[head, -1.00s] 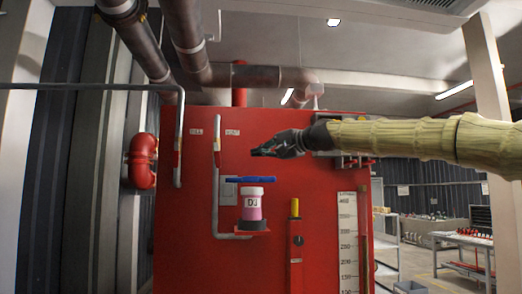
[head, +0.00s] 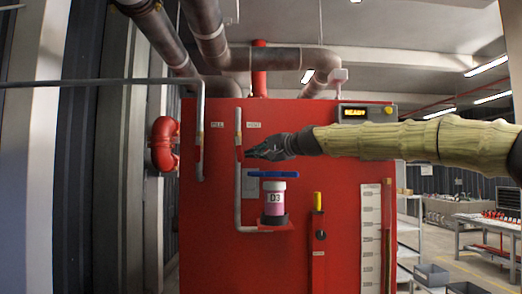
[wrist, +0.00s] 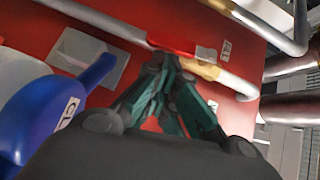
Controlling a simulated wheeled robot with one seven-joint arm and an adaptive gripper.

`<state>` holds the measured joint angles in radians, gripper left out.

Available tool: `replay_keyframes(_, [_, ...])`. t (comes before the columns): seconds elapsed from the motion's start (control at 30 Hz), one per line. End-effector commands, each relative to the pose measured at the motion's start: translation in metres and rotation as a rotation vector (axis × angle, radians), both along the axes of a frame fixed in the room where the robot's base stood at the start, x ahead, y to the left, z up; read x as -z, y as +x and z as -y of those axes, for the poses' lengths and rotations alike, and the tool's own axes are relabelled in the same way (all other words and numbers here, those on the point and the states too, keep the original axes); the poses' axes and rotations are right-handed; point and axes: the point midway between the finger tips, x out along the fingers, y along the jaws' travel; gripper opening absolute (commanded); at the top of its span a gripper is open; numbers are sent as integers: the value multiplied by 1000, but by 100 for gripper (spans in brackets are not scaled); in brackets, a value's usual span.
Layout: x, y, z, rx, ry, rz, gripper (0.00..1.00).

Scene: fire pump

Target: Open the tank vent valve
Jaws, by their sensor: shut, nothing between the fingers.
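The tank (head: 340,215) is a large red box. A thin grey vent pipe (head: 238,190) runs up its front, beside a small white label that seems to read VENT (head: 253,125). The vent valve (head: 238,141) on this pipe is small in the head view. In the wrist view its brass body (wrist: 197,68) and red lever (wrist: 172,44) show, the lever lying along the pipe. My gripper (head: 248,155) is shut and empty. In the wrist view, its fingertips (wrist: 163,62) are right at the red lever; I cannot tell whether they touch it.
A blue handle (head: 273,174) sits above a pink jar labelled D3 (head: 274,200), just below my gripper and close in the wrist view (wrist: 60,105). A second pipe labelled FILL (head: 200,145) stands to the left. A yellow-topped post (head: 318,203) stands right.

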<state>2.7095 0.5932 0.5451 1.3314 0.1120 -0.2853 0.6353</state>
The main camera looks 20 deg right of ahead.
Motion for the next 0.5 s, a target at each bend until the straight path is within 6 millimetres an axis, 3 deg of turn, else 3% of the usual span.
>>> replay_keyframes(0.5, [6, 1, -3, 0, 27, 9, 0])
